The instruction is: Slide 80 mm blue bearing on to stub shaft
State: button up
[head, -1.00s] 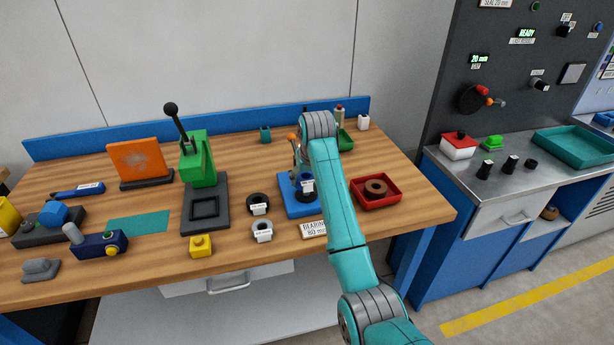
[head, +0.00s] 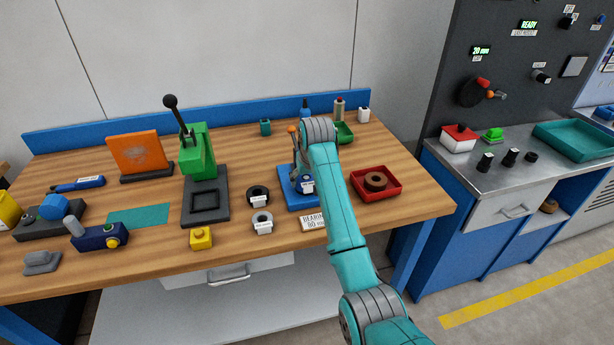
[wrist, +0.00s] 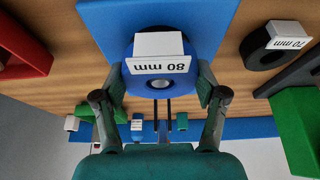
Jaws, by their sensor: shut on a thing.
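The blue bearing (wrist: 192,58) carries a white "80 mm" tag (wrist: 152,67) and sits between the two fingers of my gripper (wrist: 163,90), which is shut on it. In the wrist view a grey round end (wrist: 155,84) shows at the bearing's middle; it looks like the stub shaft's tip, mostly hidden. The bearing (head: 306,190) is over the blue base plate (head: 286,190) in the head view, low and close to it. I cannot tell whether it rests on the plate. My arm partly hides the gripper there.
A red tray (head: 396,190) with a brown ring is close on the right. Two other tagged rings, a dark one (head: 258,190) and a grey one (head: 262,217), lie left of the plate. A green press (head: 198,155) stands further left. A "BEARING 80 mm" sign (head: 312,221) is in front.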

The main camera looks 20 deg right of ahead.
jog(key=shift+f, duration=0.3)
jog(key=o, duration=1.9)
